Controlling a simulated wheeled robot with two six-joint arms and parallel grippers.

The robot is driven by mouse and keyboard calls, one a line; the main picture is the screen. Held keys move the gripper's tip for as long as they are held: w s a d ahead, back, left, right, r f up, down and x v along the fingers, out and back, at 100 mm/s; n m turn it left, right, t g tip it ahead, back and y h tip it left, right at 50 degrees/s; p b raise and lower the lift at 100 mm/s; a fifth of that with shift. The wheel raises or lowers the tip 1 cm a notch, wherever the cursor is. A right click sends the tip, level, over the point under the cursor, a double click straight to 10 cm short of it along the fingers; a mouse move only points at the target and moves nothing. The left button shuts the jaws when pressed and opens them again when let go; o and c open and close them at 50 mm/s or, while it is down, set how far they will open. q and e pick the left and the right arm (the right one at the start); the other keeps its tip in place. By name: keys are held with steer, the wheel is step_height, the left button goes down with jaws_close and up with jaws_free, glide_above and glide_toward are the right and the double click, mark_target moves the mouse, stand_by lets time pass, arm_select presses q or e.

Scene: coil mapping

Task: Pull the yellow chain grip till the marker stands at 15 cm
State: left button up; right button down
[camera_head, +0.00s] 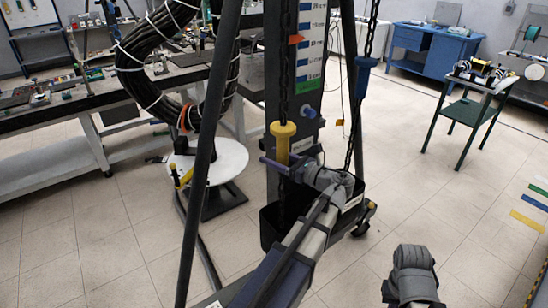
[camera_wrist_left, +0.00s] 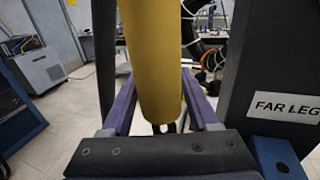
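The yellow chain grip (camera_head: 283,145) hangs upright on a dark chain in front of a scale board (camera_head: 312,50). An orange marker (camera_head: 295,39) stands at the scale's left edge, above its green bottom band; the figures are too small to read surely. My left gripper (camera_head: 284,161) is at the grip's lower half, one purple finger on each side. In the left wrist view the yellow grip (camera_wrist_left: 155,75) stands between the fingers, with gaps beside its lower end, so they look open around it. My right gripper's fingers are not seen.
A blue chain grip (camera_head: 366,63) hangs on a second chain to the right. Dark frame legs stand close by, and a black bin (camera_head: 268,226) is below. A black cable coil (camera_head: 135,68) hangs at left. Floor is clear at right, before a small green table (camera_head: 470,107).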

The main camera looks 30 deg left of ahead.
arm_select(q)
steer(key=shift+o, duration=0.9)
steer(key=d, duration=0.7)
steer(key=shift+s+d, duration=0.25)
steer(key=shift+d, duration=0.15)
steer(key=s+d+f+n+h, duration=0.3)
steer(key=d+f+n+h, duration=0.15)
steer(key=f, duration=0.35)
steer(key=s+d+f+n+h, duration=0.3)
steer(key=s+d+f+h, duration=0.15)
steer(key=f, duration=0.25)
steer(key=s+d+f+n+h, duration=0.3)
steer(key=s+d+h, duration=0.1)
steer(key=d, duration=0.4)
steer(key=s+d+f+n+g+h, duration=0.1)
steer(key=s+d+f+n+h, duration=0.2)
steer(key=d, duration=0.5)
steer(key=shift+s+f+n+h, duration=0.4)
steer(key=shift+s+n, duration=0.15)
steer(key=shift+n, duration=0.2)
